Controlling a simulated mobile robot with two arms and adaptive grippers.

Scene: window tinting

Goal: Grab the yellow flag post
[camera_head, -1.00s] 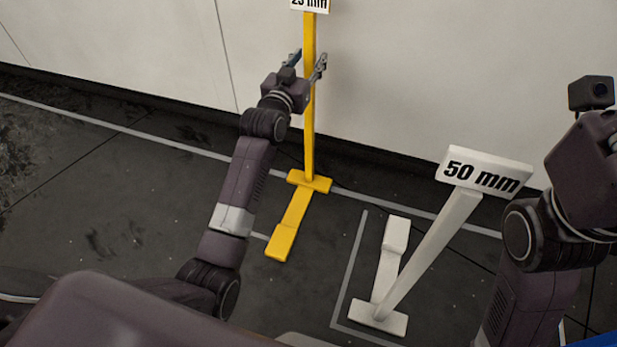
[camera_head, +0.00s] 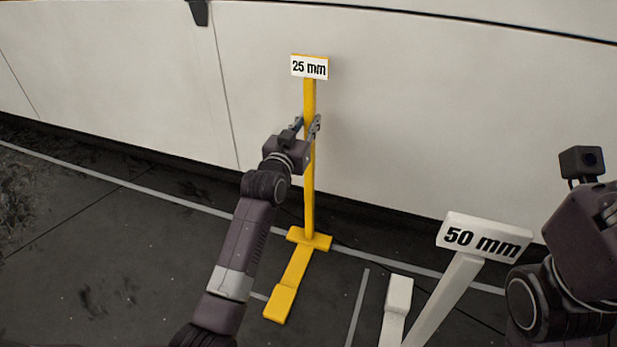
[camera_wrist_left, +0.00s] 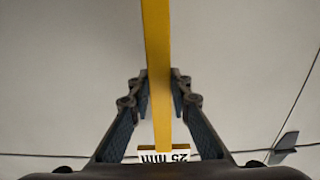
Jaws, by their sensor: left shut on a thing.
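The yellow flag post (camera_head: 309,190) stands upright on its flat yellow base, with a white "25 mm" sign (camera_head: 309,67) at its top. My left gripper (camera_head: 308,127) is shut on the post's upper part, below the sign. In the left wrist view the yellow post (camera_wrist_left: 158,60) runs between the two fingers (camera_wrist_left: 158,95), and the upside-down sign (camera_wrist_left: 164,155) shows at the bottom. My right arm shows at the right edge of the head view, but its gripper fingers are out of sight.
A white "50 mm" post (camera_head: 445,295) stands to the right, with its sign (camera_head: 484,238) near my right arm. A long white panelled surface (camera_head: 430,110) rises behind the yellow post. The dark floor (camera_head: 110,250) with pale lines is clear to the left.

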